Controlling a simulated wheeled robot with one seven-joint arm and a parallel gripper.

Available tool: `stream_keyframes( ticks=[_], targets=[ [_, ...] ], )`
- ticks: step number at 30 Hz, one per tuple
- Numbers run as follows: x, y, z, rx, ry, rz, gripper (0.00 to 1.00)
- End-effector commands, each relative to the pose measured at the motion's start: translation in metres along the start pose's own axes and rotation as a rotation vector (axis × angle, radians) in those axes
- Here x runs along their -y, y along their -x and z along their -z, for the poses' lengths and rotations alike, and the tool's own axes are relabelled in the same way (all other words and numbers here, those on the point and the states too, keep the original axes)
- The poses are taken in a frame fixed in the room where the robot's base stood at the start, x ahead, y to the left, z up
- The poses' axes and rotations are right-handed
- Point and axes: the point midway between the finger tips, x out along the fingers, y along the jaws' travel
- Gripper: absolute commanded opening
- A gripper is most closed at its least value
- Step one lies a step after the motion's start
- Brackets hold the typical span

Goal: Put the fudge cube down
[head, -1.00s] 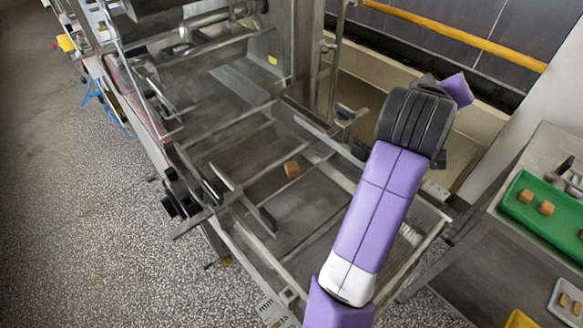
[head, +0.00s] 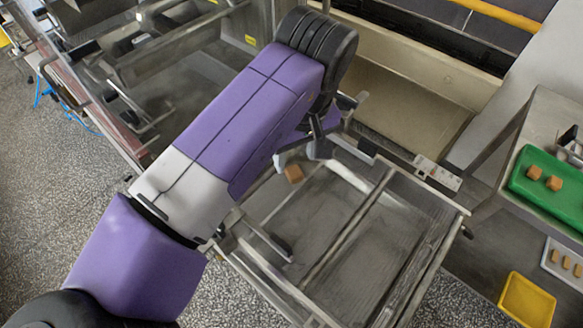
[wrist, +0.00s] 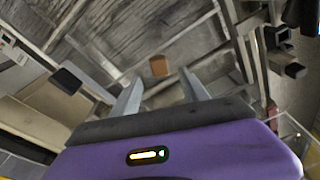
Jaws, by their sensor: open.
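The fudge cube (head: 294,173) is a small brown block on the mesh of the enrober frame. In the head view it shows just below my gripper (head: 305,155), which partly hides the mesh around it. In the wrist view the fudge cube (wrist: 159,66) lies ahead of my gripper (wrist: 160,98), between the lines of its two grey fingers but beyond their tips. The fingers are spread open with nothing between them. The cube appears apart from both fingers.
A green tray (head: 540,210) with brown cubes stands on the steel table at the right. A white tray (head: 556,262) with more pieces and a yellow tray (head: 527,300) are below it. Metal rails (head: 345,238) cross the frame around the mesh.

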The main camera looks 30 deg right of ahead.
Motion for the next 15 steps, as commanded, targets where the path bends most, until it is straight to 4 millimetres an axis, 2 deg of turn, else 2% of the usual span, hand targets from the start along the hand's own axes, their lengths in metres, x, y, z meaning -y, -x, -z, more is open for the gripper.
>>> stream_keyframes(
  ticks=[12, 15],
  targets=[
    [0.000, -0.050, -0.002, -0.002, 0.000, -0.002, 0.53],
    [0.000, -0.056, -0.002, -0.004, -0.001, -0.003, 0.53]
  ],
)
